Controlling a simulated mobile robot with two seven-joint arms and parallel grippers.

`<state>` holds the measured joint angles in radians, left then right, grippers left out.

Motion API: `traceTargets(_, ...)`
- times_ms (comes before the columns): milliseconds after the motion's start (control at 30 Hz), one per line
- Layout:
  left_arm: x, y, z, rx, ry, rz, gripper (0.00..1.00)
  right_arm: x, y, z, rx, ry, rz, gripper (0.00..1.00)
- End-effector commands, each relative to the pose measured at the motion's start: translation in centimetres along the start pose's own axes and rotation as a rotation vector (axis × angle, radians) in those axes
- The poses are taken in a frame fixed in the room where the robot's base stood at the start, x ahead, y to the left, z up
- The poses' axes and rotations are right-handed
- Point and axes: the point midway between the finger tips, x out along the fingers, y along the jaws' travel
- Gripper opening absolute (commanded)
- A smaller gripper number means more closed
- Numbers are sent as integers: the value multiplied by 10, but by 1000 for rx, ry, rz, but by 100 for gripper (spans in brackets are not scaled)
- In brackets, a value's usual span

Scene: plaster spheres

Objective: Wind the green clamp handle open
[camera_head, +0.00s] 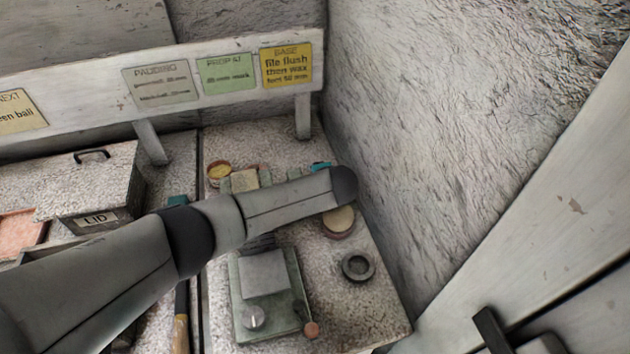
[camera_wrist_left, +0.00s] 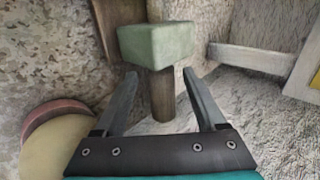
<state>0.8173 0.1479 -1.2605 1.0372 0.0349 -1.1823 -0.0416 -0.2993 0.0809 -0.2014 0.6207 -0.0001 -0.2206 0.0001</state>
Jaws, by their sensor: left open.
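The clamp (camera_head: 265,290) stands on the stone-topped bench, with a green base, a grey block and a round metal knob. A thin lever with a pinkish ball end, which looks like its handle (camera_head: 311,330), sticks out at its front right corner. My left arm crosses above the bench behind the clamp, and its gripper is hidden in the head view. In the left wrist view my left gripper (camera_wrist_left: 160,76) is open and empty. A green block (camera_wrist_left: 156,44) on a brown post (camera_wrist_left: 162,95) shows beyond its fingertips; contact cannot be told.
A dark ring (camera_head: 358,266) and a round wooden-looking piece (camera_head: 339,222) lie right of the clamp. A lidded box (camera_head: 88,182) stands left. The rough wall (camera_head: 450,120) bounds the right. Dark pieces at the lower right edge may be my right gripper.

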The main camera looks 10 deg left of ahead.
Motion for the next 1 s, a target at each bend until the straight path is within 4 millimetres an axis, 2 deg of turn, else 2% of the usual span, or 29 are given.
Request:
traceTargets(167,-3,-1,0,0,0,0,73,-2,0,0,0,0,0,50)
traceTargets(367,-22,-1,0,0,3,1,73,-11,0,-1,0,0,0,50)
traceTargets(1000,-124,0,0,0,3,2,73,-40,0,-3,2,0,0,50)
